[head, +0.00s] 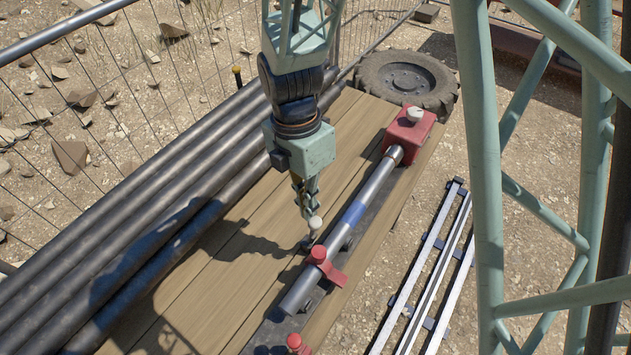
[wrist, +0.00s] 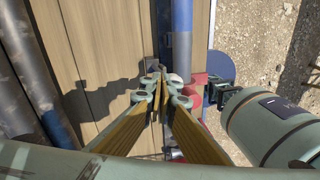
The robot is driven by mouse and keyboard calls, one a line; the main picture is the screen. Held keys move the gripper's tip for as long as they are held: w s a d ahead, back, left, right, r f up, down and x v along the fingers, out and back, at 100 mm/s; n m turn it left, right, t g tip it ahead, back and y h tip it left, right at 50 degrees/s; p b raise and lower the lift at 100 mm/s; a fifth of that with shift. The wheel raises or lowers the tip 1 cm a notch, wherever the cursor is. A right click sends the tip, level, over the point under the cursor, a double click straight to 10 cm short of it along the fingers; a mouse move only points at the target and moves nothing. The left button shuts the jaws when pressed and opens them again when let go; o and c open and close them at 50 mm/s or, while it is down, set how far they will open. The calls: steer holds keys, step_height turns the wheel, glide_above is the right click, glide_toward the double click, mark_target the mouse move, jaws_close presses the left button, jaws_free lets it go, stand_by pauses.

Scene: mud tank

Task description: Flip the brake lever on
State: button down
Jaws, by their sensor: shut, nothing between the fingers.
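A short lever with a pale ball knob (head: 315,222), which looks like the brake lever, stands beside the left side of a grey pipe with a blue band (head: 355,213). My gripper (head: 308,205) points down just above the knob, its fingers together and empty. I cannot tell whether the fingers touch the knob. In the wrist view, the closed fingertips (wrist: 162,72) sit left of the pipe (wrist: 181,55), and a bit of the pale knob (wrist: 175,78) shows beside them. The lever's base is mostly hidden there.
A red clamp (head: 326,267) grips the pipe's near part, and a red block with a pale knob (head: 408,129) stands at its far end. Dark pipes (head: 170,190) line the left of the wooden deck (head: 215,270). A tyre (head: 405,80) lies behind; metal rails (head: 425,270) lie at right.

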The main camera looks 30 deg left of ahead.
steer(key=shift+s+d+f+b, duration=0.15)
steer(key=shift+d+b, duration=0.25)
steer(key=shift+d, duration=1.1)
steer(key=shift+s+d+f+b, duration=0.1)
steer(key=shift+d+b, duration=0.25)
steer(key=shift+d, duration=1.15)
steer(key=shift+w, duration=0.1)
step_height(320, 180, up, 12)
steer(key=w+p, duration=0.1)
steer(key=p, duration=0.1)
steer(key=shift+w+d+p, duration=0.15)
steer(key=shift+w+p, duration=0.1)
steer(key=shift+p, duration=0.15)
